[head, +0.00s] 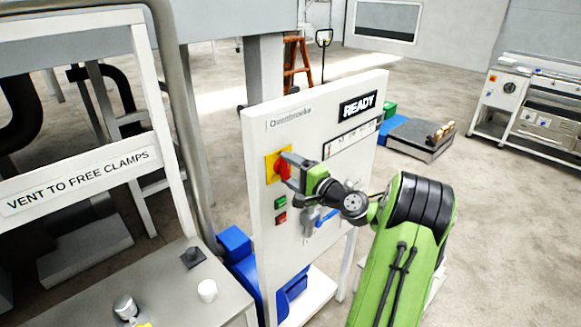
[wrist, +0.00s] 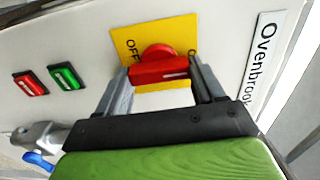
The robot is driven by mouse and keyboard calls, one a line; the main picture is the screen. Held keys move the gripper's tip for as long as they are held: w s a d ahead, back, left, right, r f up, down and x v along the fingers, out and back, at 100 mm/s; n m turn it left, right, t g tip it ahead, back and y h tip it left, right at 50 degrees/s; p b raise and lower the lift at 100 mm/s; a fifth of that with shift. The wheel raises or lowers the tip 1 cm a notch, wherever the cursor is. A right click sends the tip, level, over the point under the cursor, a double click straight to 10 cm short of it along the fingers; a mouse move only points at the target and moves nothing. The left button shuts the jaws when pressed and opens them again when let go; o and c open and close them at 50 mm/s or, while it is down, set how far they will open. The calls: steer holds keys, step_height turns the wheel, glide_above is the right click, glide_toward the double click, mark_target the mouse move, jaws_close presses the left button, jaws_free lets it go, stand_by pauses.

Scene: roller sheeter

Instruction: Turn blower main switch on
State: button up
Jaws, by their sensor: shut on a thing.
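The blower main switch is a red rotary handle (wrist: 158,68) on a yellow plate (wrist: 178,30) on the white control panel. In the wrist view, the letters "OFF" show at the plate's left; the lettering at its right is mostly hidden by a finger. My gripper (wrist: 160,75) is shut on the red handle, one finger at each end. The handle's bar lies across the wrist picture. In the head view, my gripper (head: 287,168) covers part of the red handle (head: 282,170) and the yellow plate (head: 271,166).
Green (wrist: 65,75) and red (wrist: 30,84) push buttons sit beside the switch. A blue-handled lever (head: 325,218) is lower on the panel (head: 258,145), below my wrist. A grey table (head: 180,285) stands at the lower left.

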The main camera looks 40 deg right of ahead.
stand_by(0.5)
steer(key=o, duration=1)
steer(key=shift+o, duration=0.2)
steer(key=shift+s, duration=0.1)
steer(key=s+b, duration=0.3)
steer(key=s, duration=1.2)
steer(key=shift+s+d, duration=0.25)
steer(key=shift+s, duration=0.1)
steer(key=shift+w, duration=0.1)
